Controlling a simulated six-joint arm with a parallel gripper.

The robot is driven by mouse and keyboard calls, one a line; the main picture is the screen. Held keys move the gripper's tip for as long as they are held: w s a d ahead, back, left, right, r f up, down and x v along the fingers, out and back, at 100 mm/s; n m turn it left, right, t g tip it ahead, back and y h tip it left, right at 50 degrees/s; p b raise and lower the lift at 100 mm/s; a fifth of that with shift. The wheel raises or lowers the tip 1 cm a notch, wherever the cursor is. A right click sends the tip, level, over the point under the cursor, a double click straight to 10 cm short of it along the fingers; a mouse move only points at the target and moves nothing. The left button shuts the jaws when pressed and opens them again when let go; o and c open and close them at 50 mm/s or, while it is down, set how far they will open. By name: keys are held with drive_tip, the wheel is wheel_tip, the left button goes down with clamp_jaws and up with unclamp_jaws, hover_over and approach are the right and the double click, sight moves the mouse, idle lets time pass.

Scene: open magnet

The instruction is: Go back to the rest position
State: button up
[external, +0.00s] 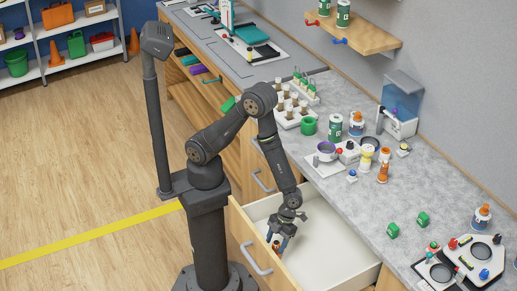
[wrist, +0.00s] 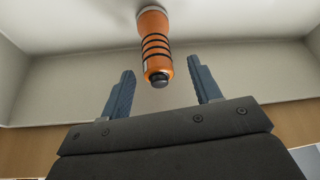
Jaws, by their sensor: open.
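My gripper (external: 284,236) hangs down inside the open drawer (external: 338,252), near its front. In the wrist view my gripper (wrist: 160,69) has its two blue-grey fingers spread wide apart. An orange cylindrical item (wrist: 156,45) with black bands and a dark tip shows in the gap between the fingertips, apart from both. In the external view a small orange-brown bit of it (external: 276,246) shows by the fingers, mostly hidden. My gripper holds nothing.
The drawer walls surround my gripper, with the grey counter (external: 358,205) to the right. The counter carries green blocks (external: 393,230), bottles (external: 383,172), a tube rack (external: 295,110) and a white-and-black tray (external: 440,272). A dark post (external: 156,120) stands at the left.

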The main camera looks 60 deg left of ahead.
wheel_tip(320, 180, up, 34)
drive_tip(key=w+d+n, duration=0.1)
drive_tip(key=w+d, duration=0.1)
drive_tip(key=shift+w, duration=0.25)
idle(0.6)
